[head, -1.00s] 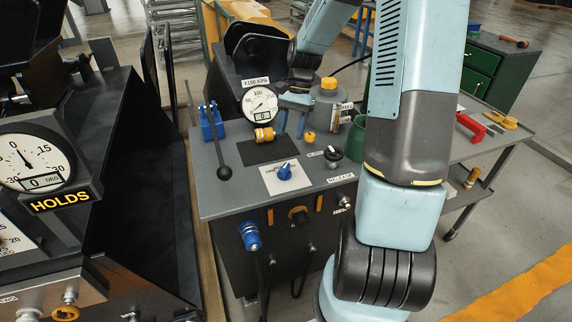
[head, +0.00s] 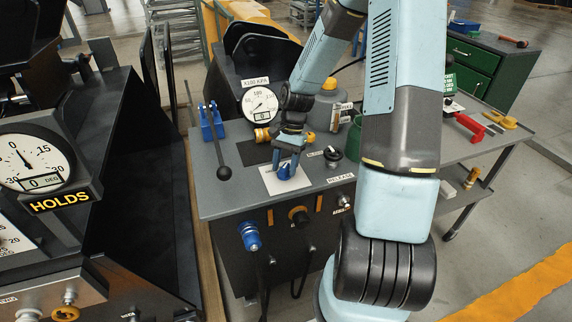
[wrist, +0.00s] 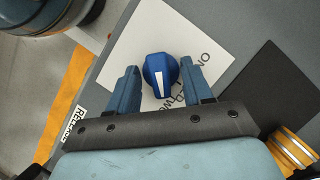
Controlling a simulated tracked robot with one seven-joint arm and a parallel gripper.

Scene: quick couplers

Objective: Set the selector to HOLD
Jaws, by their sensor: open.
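The selector is a blue knob (head: 286,172) on a white plate (head: 270,181) on top of the grey bench. In the wrist view the knob (wrist: 160,72) has a white pointer mark running toward the lower edge of the picture. My gripper (wrist: 159,68) is open, one finger on each side of the knob. Gaps show between the knob and both fingers. In the head view my gripper (head: 289,158) is directly over the knob and partly hides it.
A black lever (head: 219,150) stands left of the plate. A dark mat (head: 256,153) with a brass coupler (head: 262,135) lies behind it. A black knob (head: 332,154) is to the right. A gauge (head: 259,104) stands behind.

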